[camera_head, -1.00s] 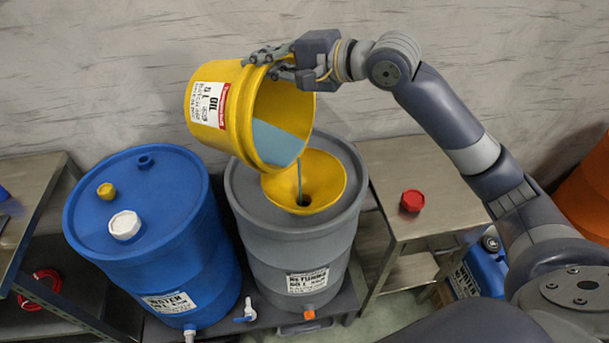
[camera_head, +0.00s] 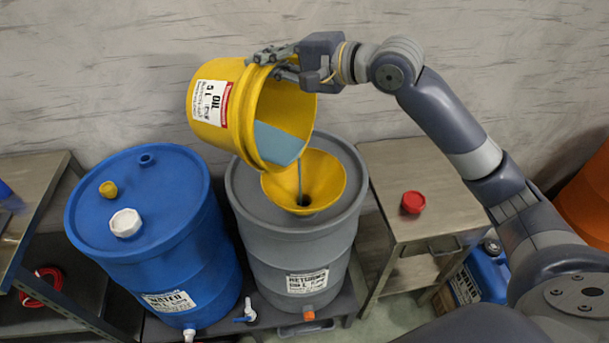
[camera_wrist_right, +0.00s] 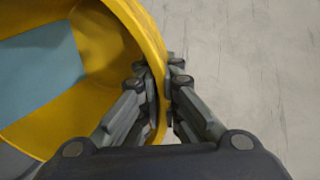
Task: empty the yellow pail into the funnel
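The yellow pail (camera_head: 262,115) is tipped on its side above the grey drum, its mouth facing down and right. Blue-grey liquid (camera_head: 278,143) lies in it, and a thin stream falls from its lip into the yellow funnel (camera_head: 325,180). The funnel sits on top of the grey drum (camera_head: 258,200). My right gripper (camera_head: 270,62) is shut on the pail's rim. In the right wrist view, its fingers (camera_wrist_right: 160,88) stand on either side of the yellow pail wall (camera_wrist_right: 152,50), with liquid (camera_wrist_right: 40,75) inside. My left gripper is out of view.
A blue drum (camera_head: 165,215) with a white cap (camera_head: 126,223) stands left of the grey drum. A metal side table (camera_head: 440,195) with a red cap (camera_head: 413,202) stands right. A blue canister (camera_head: 485,275) is below it. A metal bench (camera_head: 35,190) is far left.

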